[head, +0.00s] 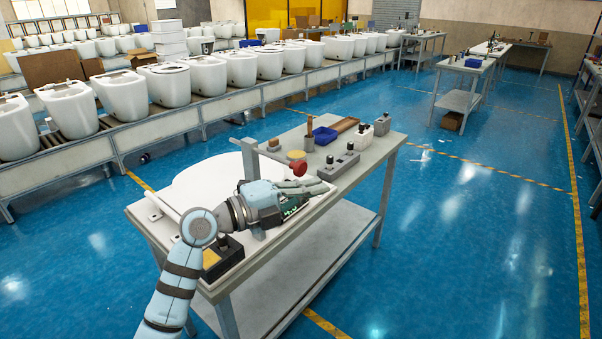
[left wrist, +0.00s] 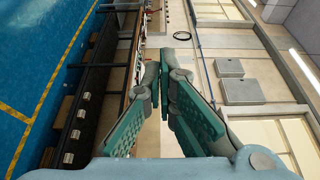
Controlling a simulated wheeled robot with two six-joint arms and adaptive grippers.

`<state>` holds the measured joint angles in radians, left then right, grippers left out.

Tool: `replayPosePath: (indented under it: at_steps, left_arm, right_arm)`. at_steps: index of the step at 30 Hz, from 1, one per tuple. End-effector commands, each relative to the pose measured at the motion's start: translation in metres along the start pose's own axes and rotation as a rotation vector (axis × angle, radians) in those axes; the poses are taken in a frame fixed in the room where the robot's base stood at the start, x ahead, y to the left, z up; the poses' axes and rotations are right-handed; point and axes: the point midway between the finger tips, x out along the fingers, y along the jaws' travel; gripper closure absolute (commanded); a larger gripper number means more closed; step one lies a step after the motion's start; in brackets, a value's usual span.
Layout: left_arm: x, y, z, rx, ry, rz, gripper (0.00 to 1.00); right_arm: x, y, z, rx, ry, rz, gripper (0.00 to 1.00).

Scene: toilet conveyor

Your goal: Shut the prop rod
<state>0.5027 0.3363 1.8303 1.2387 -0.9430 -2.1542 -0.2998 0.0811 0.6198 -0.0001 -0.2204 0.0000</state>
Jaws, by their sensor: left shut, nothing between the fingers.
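My left gripper (head: 312,187) reaches over the workbench from the front left, its fingers pointing right. In the left wrist view its green-padded fingers (left wrist: 161,78) are together at the tips with nothing between them. A white rounded toilet part (head: 205,185) lies on the bench, partly hidden behind the arm. No contact between the gripper and the post shows. My right gripper is out of view.
The workbench (head: 345,178) also carries a red button (head: 299,167), a blue bin (head: 325,136), a grey switch box (head: 339,165) and a black-and-yellow box (head: 222,257) near the front left. A conveyor with several white toilets (head: 166,85) runs behind. Blue floor at right is open.

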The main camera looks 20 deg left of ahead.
Motion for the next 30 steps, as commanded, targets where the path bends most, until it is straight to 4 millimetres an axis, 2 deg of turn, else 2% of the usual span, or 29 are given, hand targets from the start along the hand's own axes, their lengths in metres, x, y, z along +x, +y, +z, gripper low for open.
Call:
replayPosePath:
  at_steps: [1,4,9,21,25,30]
  left_arm:
    - [0.011,-0.004,-0.001,-0.004,0.003,-0.002,1.00]
    - [0.003,-0.001,0.018,0.000,-0.002,0.005,1.00]
    - [-0.003,0.000,0.035,0.000,0.000,0.002,1.00]
    - [-0.005,0.002,0.038,0.000,0.000,0.001,1.00]
    - [-0.010,0.008,0.048,0.003,-0.001,0.001,1.00]
    - [-0.026,0.014,0.074,0.004,-0.004,0.002,1.00]
  right_arm:
    - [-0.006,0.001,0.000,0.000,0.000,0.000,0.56]
    - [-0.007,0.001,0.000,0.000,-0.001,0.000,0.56]
    - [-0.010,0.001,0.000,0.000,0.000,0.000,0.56]
    - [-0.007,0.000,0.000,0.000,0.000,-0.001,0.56]
    - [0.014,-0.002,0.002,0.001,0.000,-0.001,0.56]
    - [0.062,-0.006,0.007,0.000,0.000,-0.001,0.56]
